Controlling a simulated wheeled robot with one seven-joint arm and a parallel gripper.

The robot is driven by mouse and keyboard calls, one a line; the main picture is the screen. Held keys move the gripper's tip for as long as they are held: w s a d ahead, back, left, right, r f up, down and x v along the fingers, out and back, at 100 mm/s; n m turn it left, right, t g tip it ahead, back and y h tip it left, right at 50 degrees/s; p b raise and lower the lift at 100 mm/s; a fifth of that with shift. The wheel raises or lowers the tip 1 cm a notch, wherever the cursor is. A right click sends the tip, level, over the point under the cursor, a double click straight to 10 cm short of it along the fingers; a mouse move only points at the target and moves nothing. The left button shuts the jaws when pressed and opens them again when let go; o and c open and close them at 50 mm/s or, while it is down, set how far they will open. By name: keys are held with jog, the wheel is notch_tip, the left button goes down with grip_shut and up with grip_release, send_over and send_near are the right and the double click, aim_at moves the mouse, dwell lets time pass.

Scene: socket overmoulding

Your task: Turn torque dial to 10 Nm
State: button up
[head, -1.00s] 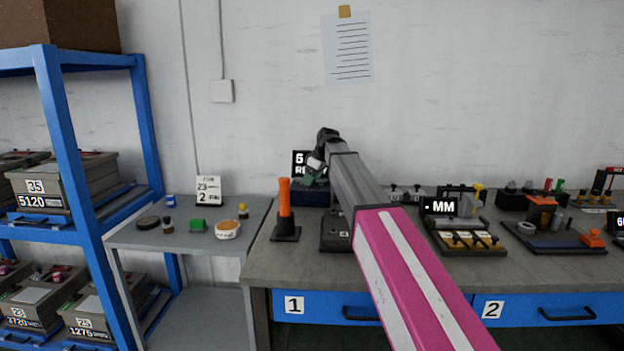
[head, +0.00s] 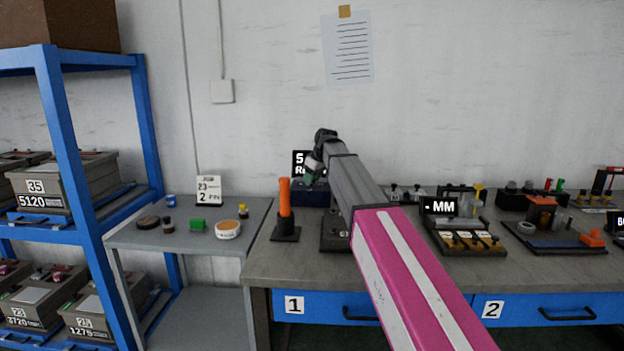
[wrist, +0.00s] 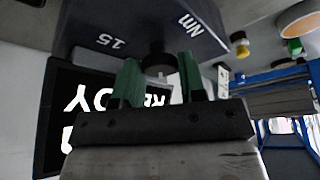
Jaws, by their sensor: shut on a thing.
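My gripper (wrist: 157,88) is shut on the torque dial (wrist: 157,57), a dark round knob, with one green finger on each side of it. The dial sits on a dark blue-grey box (wrist: 100,22) whose face carries the marks "15" and "Nm", upside down in the wrist view. In the head view the box (head: 312,196) stands at the back of the bench, and my gripper (head: 311,178) is at it. The dial's pointer cannot be made out. A black display (wrist: 72,120) beside the box shows letters like "READY", partly hidden by my gripper; it also shows in the head view (head: 301,158).
An orange-handled tool (head: 285,208) stands upright on the bench left of my arm. A black "MM" display (head: 438,206) and a gauge tray (head: 470,242) lie to the right. A grey side table (head: 180,238) with small parts and a blue shelf (head: 68,150) stand at left.

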jog(key=m+t+h, duration=0.1)
jog(key=m, duration=0.3)
jog(key=shift+s+a, duration=0.1)
jog(key=shift+s, duration=0.05)
jog(key=m+h, duration=0.1)
jog(key=m, duration=0.1)
jog(key=m+h, duration=0.1)
jog(key=m, duration=0.2)
jog(key=shift+a+t, duration=0.1)
jog(key=shift+t, duration=0.2)
jog(key=shift+m, duration=0.3)
jog(key=o, duration=0.9)
jog(key=shift+r, duration=0.1)
jog(key=v, duration=1)
jog(key=shift+s+r, duration=0.2)
jog(key=shift+r, duration=0.05)
